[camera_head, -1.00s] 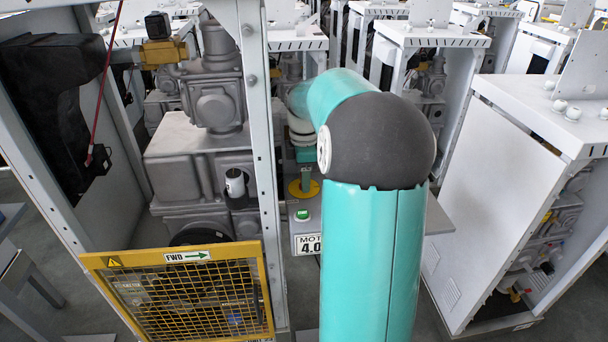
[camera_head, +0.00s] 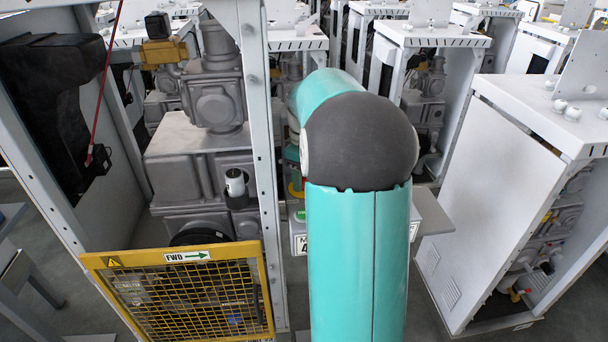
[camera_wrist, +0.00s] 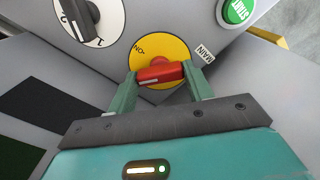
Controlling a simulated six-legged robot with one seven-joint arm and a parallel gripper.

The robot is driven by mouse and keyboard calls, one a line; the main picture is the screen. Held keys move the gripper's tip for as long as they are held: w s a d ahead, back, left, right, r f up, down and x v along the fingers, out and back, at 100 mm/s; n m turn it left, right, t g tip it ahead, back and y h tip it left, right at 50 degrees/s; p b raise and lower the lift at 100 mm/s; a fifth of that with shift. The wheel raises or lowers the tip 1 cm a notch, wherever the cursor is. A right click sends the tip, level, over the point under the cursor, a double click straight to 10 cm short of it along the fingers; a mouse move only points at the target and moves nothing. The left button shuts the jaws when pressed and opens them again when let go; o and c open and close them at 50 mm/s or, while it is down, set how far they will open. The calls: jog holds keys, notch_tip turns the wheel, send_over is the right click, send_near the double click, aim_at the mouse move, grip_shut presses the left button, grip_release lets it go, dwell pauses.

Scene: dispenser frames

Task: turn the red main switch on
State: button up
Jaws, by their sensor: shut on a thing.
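The red main switch (camera_wrist: 160,74) sits on a round yellow plate (camera_wrist: 160,52) in the wrist view, next to a label reading MAIN. Its handle lies nearly crosswise in the picture, and the word NO or ON shows at the plate's upper left. My gripper (camera_wrist: 164,80) is shut on the red handle, with one green finger at each end of it. In the head view my teal arm hides the switch and the gripper; only a sliver of the yellow plate (camera_head: 295,190) shows.
A black selector knob (camera_wrist: 84,18) on a white dial is at the upper left, and a green START button (camera_wrist: 238,10) is at the upper right. In the head view a white frame post (camera_head: 262,150) and a yellow mesh guard (camera_head: 185,295) stand left of my arm.

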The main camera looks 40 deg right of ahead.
jog(key=m, duration=0.5)
jog(key=shift+m, duration=0.3)
jog(key=m, duration=0.5)
dwell(0.4)
jog(key=o, duration=1)
jog(key=shift+r, duration=0.1)
notch_tip(320, 180, up, 14)
jog(key=shift+f, duration=0.15)
jog(key=shift+s, duration=0.1)
